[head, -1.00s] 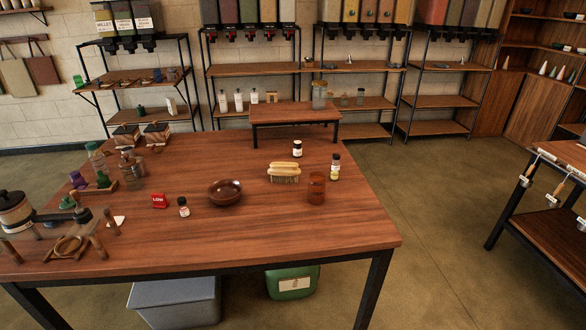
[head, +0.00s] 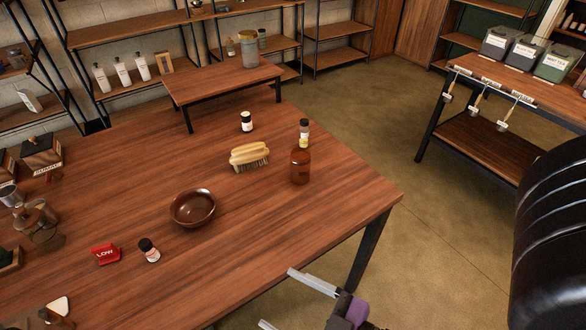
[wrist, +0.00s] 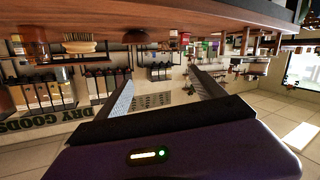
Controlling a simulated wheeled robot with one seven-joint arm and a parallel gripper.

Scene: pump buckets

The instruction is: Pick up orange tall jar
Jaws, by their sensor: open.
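The orange tall jar (head: 300,168) is a translucent amber jar standing upright near the right edge of the wooden table in the head view. A dark-capped bottle with a yellow label (head: 304,132) stands just behind it, partly hidden. My gripper (head: 290,303) is low in the head view, in front of the table's near right edge and apart from the jar. Its two pale fingers are spread and empty. They also show spread in the wrist view (wrist: 160,82), where the scene looks upside down.
A scrub brush (head: 250,156) and a brown bowl (head: 193,208) lie left of the jar. A dark-capped white jar (head: 247,122) stands behind the brush. A low wooden riser (head: 225,82) is at the back. The tabletop in front of the jar is clear.

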